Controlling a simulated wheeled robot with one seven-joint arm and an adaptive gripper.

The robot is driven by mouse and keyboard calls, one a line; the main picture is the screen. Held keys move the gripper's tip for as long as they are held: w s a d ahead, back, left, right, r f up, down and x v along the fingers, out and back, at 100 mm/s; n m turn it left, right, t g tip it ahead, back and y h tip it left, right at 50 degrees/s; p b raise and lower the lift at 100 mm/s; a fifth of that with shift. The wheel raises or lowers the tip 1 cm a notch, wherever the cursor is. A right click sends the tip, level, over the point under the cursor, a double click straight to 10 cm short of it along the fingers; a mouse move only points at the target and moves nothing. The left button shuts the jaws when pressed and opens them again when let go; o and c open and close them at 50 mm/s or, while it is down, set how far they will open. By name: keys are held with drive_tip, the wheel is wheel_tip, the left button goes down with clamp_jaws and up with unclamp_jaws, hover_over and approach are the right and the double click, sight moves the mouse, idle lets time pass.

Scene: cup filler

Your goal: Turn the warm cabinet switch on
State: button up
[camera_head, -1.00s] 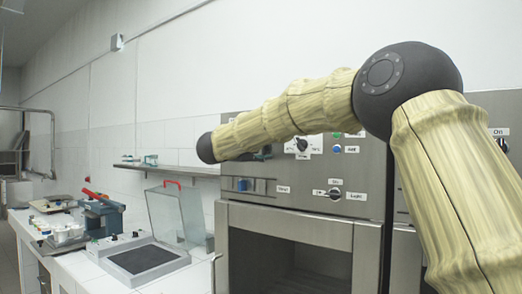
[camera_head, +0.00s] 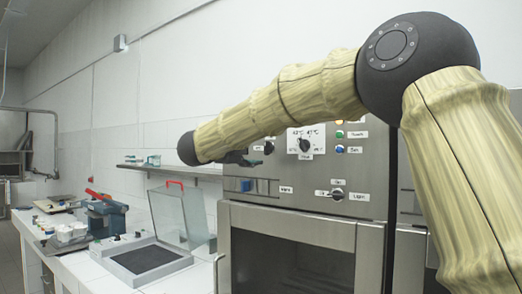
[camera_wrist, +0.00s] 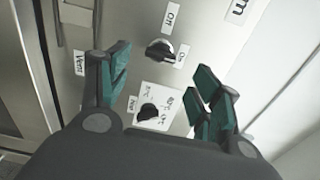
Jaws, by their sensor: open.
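The warm cabinet front (camera_head: 300,175) is a steel panel with knobs, lamps and labels. A black rotary switch (camera_wrist: 160,50) with labels Off and On is in the upper middle of the wrist view. It also shows in the head view (camera_head: 268,147), left of the temperature dial (camera_head: 305,145). That dial is lower in the wrist view (camera_wrist: 148,112). I cannot tell which label the switch points at. My gripper (camera_wrist: 160,84) is open and empty, its teal-padded fingers spread either side of the knobs.
Another knob (camera_head: 336,194) marked On and Light and a blue rocker (camera_head: 245,185) are lower on the panel. The cabinet door (camera_head: 295,225) is below. A shelf (camera_head: 170,170) is on the wall left of it. A bench with a glass-lidded device (camera_head: 150,258) stands at left.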

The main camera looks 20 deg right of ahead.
drive_tip(key=v, duration=0.5)
drive_tip(key=shift+f, duration=0.1)
idle(0.3)
